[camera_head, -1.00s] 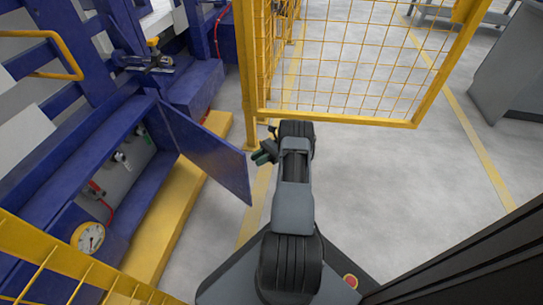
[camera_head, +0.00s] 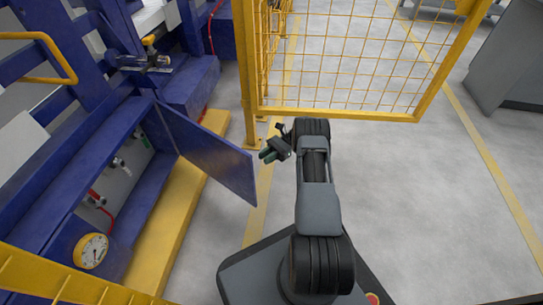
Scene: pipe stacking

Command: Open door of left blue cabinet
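The blue cabinet (camera_head: 38,180) is at the left, low in the blue machine frame. Its blue door (camera_head: 205,153) stands swung out from the cabinet, pointing toward the middle of the picture. The cabinet's inside shows valves and a gauge. My gripper (camera_head: 267,156) is just to the right of the door's free edge, with a small gap in the picture and no visible hold on it. Its fingers are small and dark, and I cannot tell whether they are open or shut.
A yellow mesh fence panel (camera_head: 350,60) stands beyond my arm. A yellow base beam (camera_head: 175,220) runs below the cabinet. Another yellow rail (camera_head: 60,285) crosses the lower left corner.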

